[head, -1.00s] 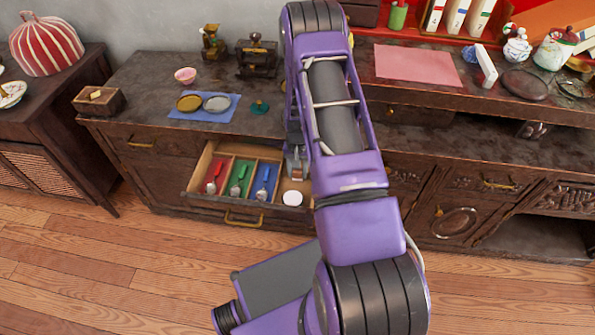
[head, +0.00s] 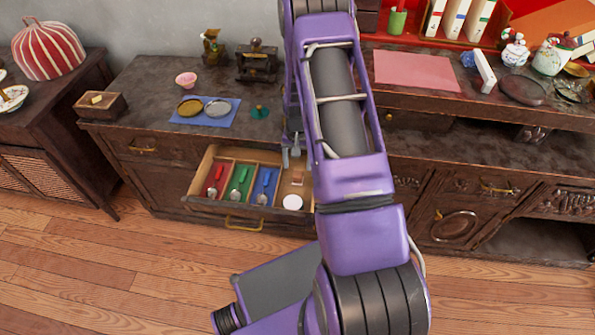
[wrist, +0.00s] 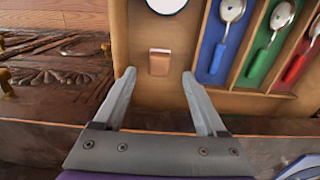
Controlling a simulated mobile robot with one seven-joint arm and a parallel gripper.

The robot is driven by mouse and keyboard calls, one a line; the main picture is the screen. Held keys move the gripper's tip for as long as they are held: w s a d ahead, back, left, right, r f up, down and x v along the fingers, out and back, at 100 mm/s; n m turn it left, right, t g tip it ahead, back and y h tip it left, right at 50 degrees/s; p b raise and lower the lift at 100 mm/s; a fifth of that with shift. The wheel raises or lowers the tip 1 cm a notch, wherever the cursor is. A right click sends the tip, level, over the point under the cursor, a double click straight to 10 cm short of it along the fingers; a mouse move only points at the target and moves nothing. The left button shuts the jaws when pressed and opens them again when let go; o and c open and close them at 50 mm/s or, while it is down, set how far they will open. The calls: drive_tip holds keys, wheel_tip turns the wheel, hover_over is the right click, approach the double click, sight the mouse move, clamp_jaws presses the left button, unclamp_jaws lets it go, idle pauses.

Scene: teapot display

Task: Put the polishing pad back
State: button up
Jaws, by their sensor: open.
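A small copper-brown block, which looks like the polishing pad (wrist: 159,62), lies flat in the rightmost compartment of the open drawer (head: 268,221). It also shows in the head view (head: 298,178). My gripper (head: 291,155) is open and empty over the drawer's back end. In the wrist view the fingertips of my gripper (wrist: 158,75) point towards the pad, one on each side in the picture, and do not grip it. A round white item (head: 292,202) lies in the same compartment, nearer the drawer front.
Red (head: 214,180), green (head: 238,181) and blue (head: 263,184) spoon compartments fill the drawer's left part. On the cabinet top above stand a blue cloth (head: 183,118) with two discs, a pink bowl (head: 186,79) and a small teal item (head: 260,111). Floor in front is clear.

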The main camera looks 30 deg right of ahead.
sight(297, 175)
wheel_tip(297, 175, up, 6)
drive_tip(key=shift+f, duration=0.25)
idle(0.4)
